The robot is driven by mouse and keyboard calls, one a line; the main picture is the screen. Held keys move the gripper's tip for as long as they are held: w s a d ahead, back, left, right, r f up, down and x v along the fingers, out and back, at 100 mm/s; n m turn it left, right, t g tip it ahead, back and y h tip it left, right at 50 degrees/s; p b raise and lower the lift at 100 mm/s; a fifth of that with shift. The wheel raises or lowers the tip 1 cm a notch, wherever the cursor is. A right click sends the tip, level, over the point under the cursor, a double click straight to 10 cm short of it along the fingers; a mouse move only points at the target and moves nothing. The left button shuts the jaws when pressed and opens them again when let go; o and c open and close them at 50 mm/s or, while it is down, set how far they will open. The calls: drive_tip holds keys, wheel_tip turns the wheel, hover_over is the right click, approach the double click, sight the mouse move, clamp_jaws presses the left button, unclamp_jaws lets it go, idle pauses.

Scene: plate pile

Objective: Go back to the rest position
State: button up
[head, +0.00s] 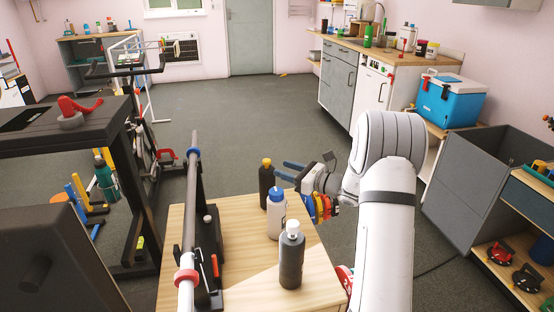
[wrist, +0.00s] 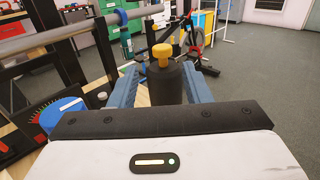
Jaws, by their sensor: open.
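My gripper (head: 283,170) is open over the far right part of the small wooden table (head: 240,278), its blue fingers pointing left. A black bottle with a yellow cap (head: 266,183) stands upright at the fingertips. In the wrist view, the same bottle (wrist: 167,84) shows between the two spread fingers of my gripper (wrist: 161,74). I cannot tell how far the fingers reach along its sides or whether they touch it. My arm comes in from the right and hides part of the room behind it.
A white bottle with a blue cap (head: 276,216) and a dark bottle with a pale cap (head: 291,262) stand nearer on the table. A long bar on a stand (head: 191,215) runs along its left side. Open floor (head: 240,110) lies beyond.

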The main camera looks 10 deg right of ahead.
drive_tip(key=s+a+r+n+g+h+p, duration=0.1)
drive_tip(key=s+a+r+n+g+p, duration=0.35)
drive_tip(key=s+a+r+n, duration=0.35)
drive_tip(key=s+a+r+n+g+h+p, duration=0.1)
drive_tip(key=s+a+r+n+g+p, duration=0.35)
drive_tip(key=s, duration=0.65)
drive_tip(key=s+d+r+n+h+p, duration=0.3)
drive_tip(key=s+r+n+h+p, duration=0.2)
drive_tip(key=s+n, duration=0.2)
drive_tip(key=s+d+r+n+h+p, duration=0.4)
drive_tip(key=s+n, duration=0.3)
drive_tip(key=s, duration=0.5)
drive_tip(key=shift+r+g+h+p, duration=0.4)
drive_tip(key=shift+r+h, duration=0.05)
drive_tip(key=shift+h, duration=0.45)
drive_tip(key=shift+c, duration=0.5)
